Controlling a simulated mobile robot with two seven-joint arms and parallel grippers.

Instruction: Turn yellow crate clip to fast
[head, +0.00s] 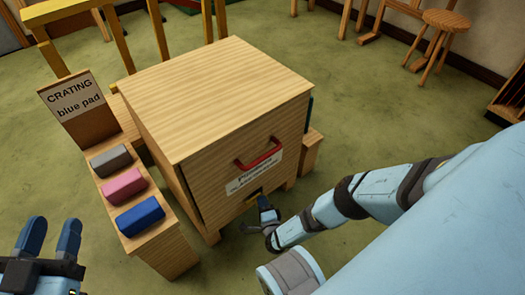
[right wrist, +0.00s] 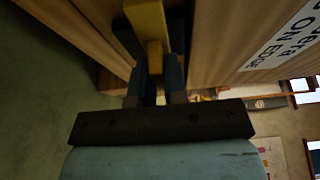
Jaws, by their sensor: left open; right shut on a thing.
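The wooden crate (head: 215,95) stands in the middle of the head view, with a red handle (head: 258,153) and a printed label on its front. The yellow crate clip (head: 254,194) is low on that front, mostly hidden by my right gripper (head: 264,208). In the right wrist view, the yellow clip (right wrist: 148,22) runs up from between the fingers of my right gripper (right wrist: 158,75), which is shut on it. I cannot tell whether the clip stands at fast. My left gripper (head: 52,240) is open and empty at the lower left, apart from the crate.
A wooden bench (head: 165,250) left of the crate holds a grey pad (head: 111,160), a pink pad (head: 124,186) and a blue pad (head: 140,215). A sign (head: 78,104) reads "CRATING blue pad". A stool (head: 447,20) stands at the far right. Green floor (head: 370,105) is clear right of the crate.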

